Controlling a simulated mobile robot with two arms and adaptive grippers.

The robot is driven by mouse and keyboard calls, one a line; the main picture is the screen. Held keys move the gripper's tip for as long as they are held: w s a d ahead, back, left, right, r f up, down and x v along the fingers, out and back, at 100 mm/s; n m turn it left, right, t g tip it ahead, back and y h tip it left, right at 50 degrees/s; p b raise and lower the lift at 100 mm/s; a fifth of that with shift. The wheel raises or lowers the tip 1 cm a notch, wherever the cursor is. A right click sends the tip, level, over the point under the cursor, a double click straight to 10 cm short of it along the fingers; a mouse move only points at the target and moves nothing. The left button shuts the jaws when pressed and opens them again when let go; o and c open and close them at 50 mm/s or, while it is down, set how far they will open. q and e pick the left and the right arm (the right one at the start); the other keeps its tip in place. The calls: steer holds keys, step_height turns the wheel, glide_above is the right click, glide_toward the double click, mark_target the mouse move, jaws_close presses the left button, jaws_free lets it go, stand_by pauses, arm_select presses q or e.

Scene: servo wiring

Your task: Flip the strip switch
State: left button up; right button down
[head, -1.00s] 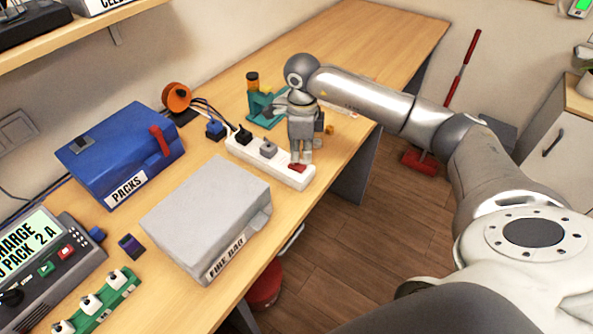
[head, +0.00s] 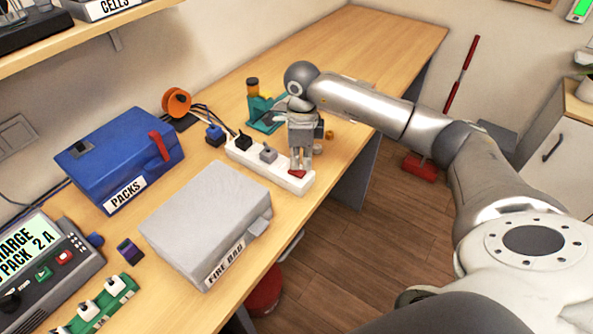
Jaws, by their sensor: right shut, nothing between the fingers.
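The white power strip (head: 277,177) lies on the wooden bench, with a black plug (head: 243,141) and a grey plug (head: 268,154) in it. Its red switch (head: 297,173) is at the strip's near right end. My right gripper (head: 300,167) points down at that end, fingers shut and empty, with the tips at or just above the switch. I cannot tell whether they touch it or which way the switch is set. My left gripper is not in view.
A grey fire bag box (head: 205,215) stands just in front of the strip. A blue packs case (head: 120,160), a charger (head: 45,270) and an orange reel (head: 177,101) are to the left. A teal stand (head: 263,113) is behind. The far bench (head: 370,50) is clear.

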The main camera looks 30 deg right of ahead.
mark_target(301, 172)
steer(key=shift+s+f+b, duration=0.1)
steer(key=shift+f+b, duration=0.95)
steer(key=shift+f, duration=0.2)
stand_by(0.9)
steer(key=shift+r+p, duration=0.6)
steer(key=shift+r, duration=0.25)
steer(key=shift+r+p, duration=1.5)
steer(key=shift+r, duration=1.2)
steer(key=shift+f, duration=0.1)
